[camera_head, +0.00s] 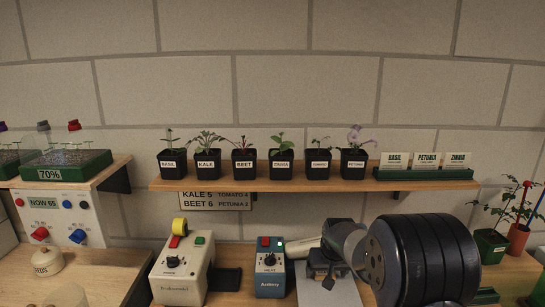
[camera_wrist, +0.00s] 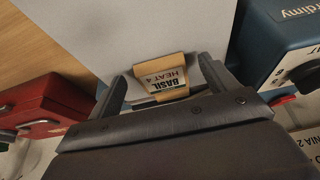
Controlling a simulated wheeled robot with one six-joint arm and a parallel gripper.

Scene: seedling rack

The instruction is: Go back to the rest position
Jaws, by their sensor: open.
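My gripper (camera_wrist: 162,72) is open in the wrist view, with its two dark fingers spread apart. A tan-edged card or packet (camera_wrist: 163,68) reading BASIL HEAT 4 shows between the fingers, in front of a pale grey surface (camera_wrist: 150,25). I cannot tell whether either finger touches it. In the head view my gripper (camera_head: 327,273) is low over the bench, above a pale grey sheet (camera_head: 345,292), at the end of my arm, which reaches in from the right. The card is hidden there.
A blue device (camera_head: 270,274) stands just left of my gripper, with a cream device (camera_head: 180,272) further left. A red box (camera_wrist: 45,110) shows at the wrist view's left. Above, a wooden shelf (camera_head: 270,185) holds several potted seedlings. Plants (camera_head: 490,242) stand at the right.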

